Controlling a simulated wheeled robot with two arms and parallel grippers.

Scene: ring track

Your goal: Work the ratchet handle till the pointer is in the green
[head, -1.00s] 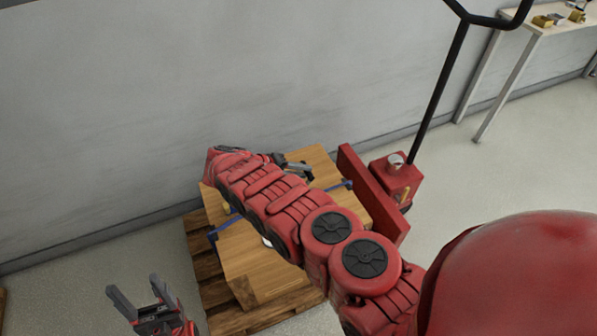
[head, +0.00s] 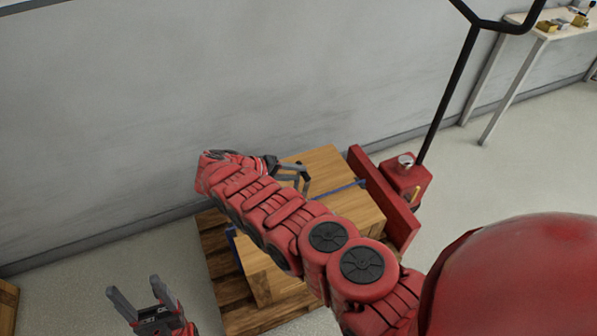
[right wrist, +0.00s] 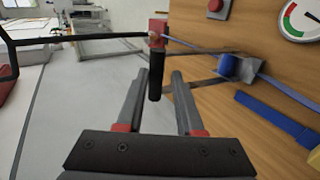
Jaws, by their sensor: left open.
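The fingers are apart, with gaps on both sides of the grip. The ratchet body (right wrist: 230,68) with blue and grey parts sits on the wooden crate to the right. A round gauge (right wrist: 298,18) with green and red arcs is cut off at the top right corner; I cannot read its pointer. In the head view my right gripper (head: 302,176) is over the wooden crate (head: 345,212). My left gripper (head: 146,304) is open and empty at the bottom left.
The crate stands on a wooden pallet (head: 222,262) by the grey wall. A red pallet jack (head: 405,180) with a tall black handle stands at its right. A blue strap (right wrist: 275,85) crosses the crate. A table (head: 535,35) stands far right. The floor between is clear.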

